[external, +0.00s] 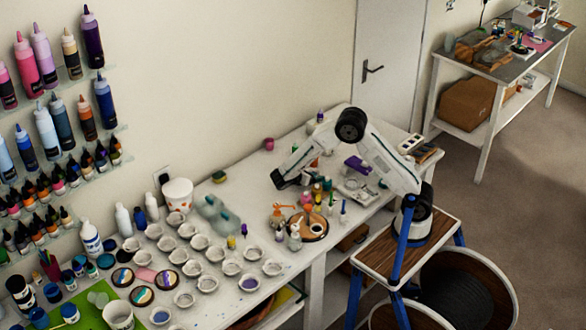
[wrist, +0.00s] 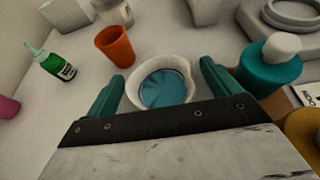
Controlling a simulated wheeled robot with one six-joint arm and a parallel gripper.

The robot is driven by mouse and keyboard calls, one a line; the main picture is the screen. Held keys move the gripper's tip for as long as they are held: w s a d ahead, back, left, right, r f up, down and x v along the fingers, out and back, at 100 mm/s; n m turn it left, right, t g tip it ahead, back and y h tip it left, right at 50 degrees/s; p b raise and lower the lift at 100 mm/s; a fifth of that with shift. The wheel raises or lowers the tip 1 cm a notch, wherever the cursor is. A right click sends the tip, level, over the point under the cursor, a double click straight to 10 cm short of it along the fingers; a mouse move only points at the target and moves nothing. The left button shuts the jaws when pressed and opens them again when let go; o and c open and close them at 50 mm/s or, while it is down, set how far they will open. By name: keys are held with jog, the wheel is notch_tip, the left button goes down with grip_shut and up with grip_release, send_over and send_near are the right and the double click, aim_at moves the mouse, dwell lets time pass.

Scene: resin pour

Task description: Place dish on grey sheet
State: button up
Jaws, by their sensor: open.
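A white round dish (wrist: 136,88) with blue liquid inside stands upright in the middle of the wrist view. My gripper (wrist: 164,72) is open, with one green finger on each side of the dish. Gaps seem to show between the fingers and the dish wall. In the external view my gripper (external: 281,181) is low over the back part of the long white table, and I cannot make out this dish there. I cannot clearly pick out a grey sheet; the far table has a grey top (external: 484,62).
In the wrist view an orange cup (wrist: 115,46) and a green bottle (wrist: 55,65) stand left of the dish, and a teal bottle (wrist: 270,72) stands close on the right. Several small white cups (external: 231,267) and a round tray of bottles (external: 314,233) occupy the white table.

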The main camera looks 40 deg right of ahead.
jog(key=shift+r, duration=0.1)
jog(key=v, duration=1.2)
jog(key=s+d+r+m+g+y, duration=0.2)
jog(key=s+d+r+m+y, duration=0.55)
jog(key=s+d+r, duration=0.65)
jog(key=s+d+m+t+y, duration=0.1)
jog(key=s+d+m+y, duration=0.1)
jog(key=s+m, duration=0.3)
jog(key=s+d+m+t+y, duration=0.2)
jog(key=s+d+m+y, duration=0.1)
jog(key=s, duration=1)
jog(key=shift+s+d+f+m+y, duration=0.15)
jog(key=shift+d+f+m+y, duration=0.3)
jog(key=shift+m, duration=0.6)
jog(key=shift+o, duration=0.2)
jog(key=shift+s+a+f, duration=0.1)
jog(key=shift+s+f, duration=0.15)
jog(key=shift+s, duration=0.1)
